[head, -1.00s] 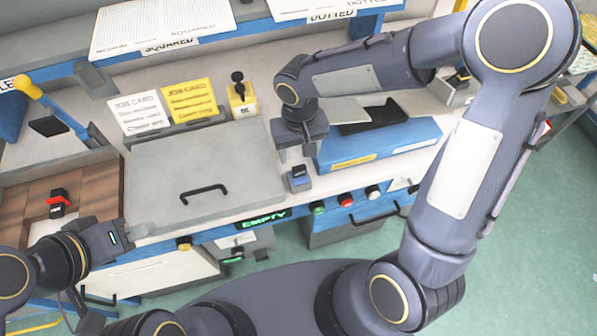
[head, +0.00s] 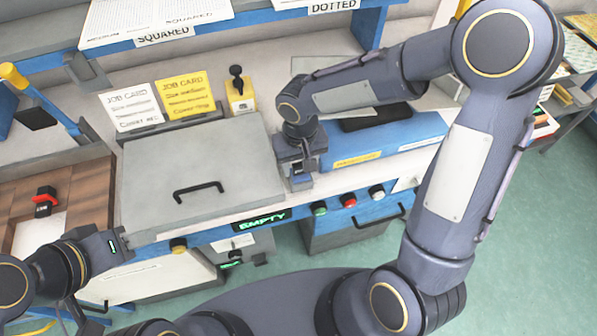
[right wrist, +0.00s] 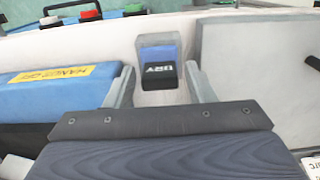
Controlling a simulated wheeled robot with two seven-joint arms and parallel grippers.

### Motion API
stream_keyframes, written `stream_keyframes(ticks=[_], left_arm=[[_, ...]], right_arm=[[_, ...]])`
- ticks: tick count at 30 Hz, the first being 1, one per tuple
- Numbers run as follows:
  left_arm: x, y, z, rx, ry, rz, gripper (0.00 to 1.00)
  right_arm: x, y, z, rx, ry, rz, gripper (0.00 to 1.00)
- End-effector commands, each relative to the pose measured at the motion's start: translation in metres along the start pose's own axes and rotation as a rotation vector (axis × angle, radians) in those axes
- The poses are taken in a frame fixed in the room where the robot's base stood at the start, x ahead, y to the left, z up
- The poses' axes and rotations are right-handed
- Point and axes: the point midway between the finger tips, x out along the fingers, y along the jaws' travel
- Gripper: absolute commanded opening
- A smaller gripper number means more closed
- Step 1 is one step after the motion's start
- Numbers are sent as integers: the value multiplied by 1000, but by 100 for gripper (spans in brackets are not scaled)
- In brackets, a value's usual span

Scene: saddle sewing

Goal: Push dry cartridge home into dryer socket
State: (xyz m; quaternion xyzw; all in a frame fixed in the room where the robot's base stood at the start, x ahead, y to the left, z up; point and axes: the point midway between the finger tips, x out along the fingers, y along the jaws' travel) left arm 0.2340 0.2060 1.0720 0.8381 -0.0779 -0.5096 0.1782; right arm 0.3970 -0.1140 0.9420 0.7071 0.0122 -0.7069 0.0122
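The dry cartridge (right wrist: 161,72) is a small block with a black, DRY-lettered end and a blue part behind it. It stands on the pale bench strip right of the grey lidded box (head: 160,165), whose front display (head: 262,221) reads EMPTY. My right gripper (right wrist: 160,85) is lowered over it, fingers spread either side with a gap at each. In the head view my right gripper (head: 297,175) largely hides the cartridge. I cannot make out the dryer socket separately. My left gripper (head: 112,246) hangs at the box's front left corner; its fingertips are unclear.
A blue case (head: 385,140) with a yellow label lies right of my right gripper. Green, red and white buttons (head: 348,200) line the front edge. A yellow block with a black knob (head: 240,95) and job cards (head: 183,97) stand behind the box. A wooden tray (head: 88,195) is at left.

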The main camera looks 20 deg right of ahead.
Motion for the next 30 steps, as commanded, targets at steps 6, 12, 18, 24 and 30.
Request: stream_keyframes(ticks=[6,12,18,24,30], left_arm=[[0,0,0,0,0,0,36],[0,0,0,0,0,0,36],[-3,1,-1,0,0,0,36],[-6,3,-3,0,0,0,36],[-9,4,-5,0,0,0,36]], right_arm=[[0,0,0,0,0,0,20],[0,0,0,0,0,0,5],[-4,0,0,0,0,0,5],[-11,0,0,1,0,0,5],[-17,0,0,1,0,0,5]])
